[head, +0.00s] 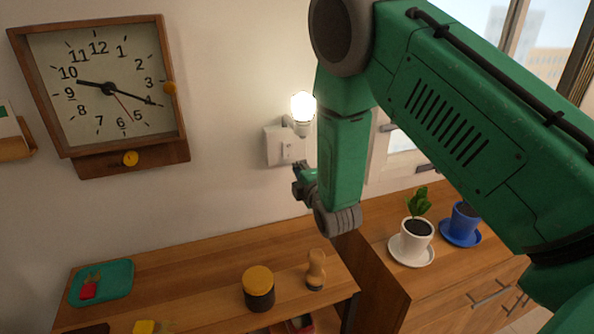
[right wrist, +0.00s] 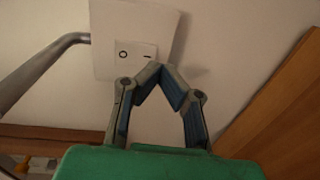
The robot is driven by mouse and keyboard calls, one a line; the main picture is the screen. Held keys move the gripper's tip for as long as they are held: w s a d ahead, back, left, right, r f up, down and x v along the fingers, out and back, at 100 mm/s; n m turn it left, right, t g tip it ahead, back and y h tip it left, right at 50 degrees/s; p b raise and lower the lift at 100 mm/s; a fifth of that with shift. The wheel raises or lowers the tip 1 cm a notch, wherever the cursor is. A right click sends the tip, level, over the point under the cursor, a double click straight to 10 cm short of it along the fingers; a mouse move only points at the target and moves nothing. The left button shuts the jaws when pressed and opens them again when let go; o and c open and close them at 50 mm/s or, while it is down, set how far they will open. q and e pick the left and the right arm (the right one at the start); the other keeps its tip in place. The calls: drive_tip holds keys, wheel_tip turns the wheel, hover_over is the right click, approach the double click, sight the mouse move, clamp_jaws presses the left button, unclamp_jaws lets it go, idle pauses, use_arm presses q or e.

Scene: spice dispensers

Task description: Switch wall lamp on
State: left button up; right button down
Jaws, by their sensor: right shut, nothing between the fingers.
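The wall lamp (head: 302,108) has a bulb that glows bright white. Its white switch plate (head: 272,147) is fixed to the wall just below and left of the bulb. In the right wrist view the switch (right wrist: 134,52) shows a circle mark and a line mark. My right gripper (head: 298,183) is just below the switch plate in the head view. Its fingers (right wrist: 158,72) are shut and empty, with the tips close to the lower edge of the switch; I cannot tell whether they touch. My left gripper is not in view.
A wooden clock (head: 178,100) hangs at the left. Below, a wooden shelf top (head: 190,275) holds a yellow-lidded jar (head: 258,290), a wooden grinder (head: 316,270) and a teal tray (head: 118,280). A white plant pot (head: 412,243) and a blue pot (head: 463,222) stand at the right.

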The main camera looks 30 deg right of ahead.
drive_tip(key=f+b+v, duration=0.1)
drive_tip(key=f+v, duration=0.1)
drive_tip(key=v, duration=0.7)
drive_tip(key=shift+s+a, duration=0.35)
drive_tip(key=shift+s, duration=0.05)
drive_tip(key=shift+d+f, duration=0.1)
drive_tip(key=shift+d, duration=0.05)
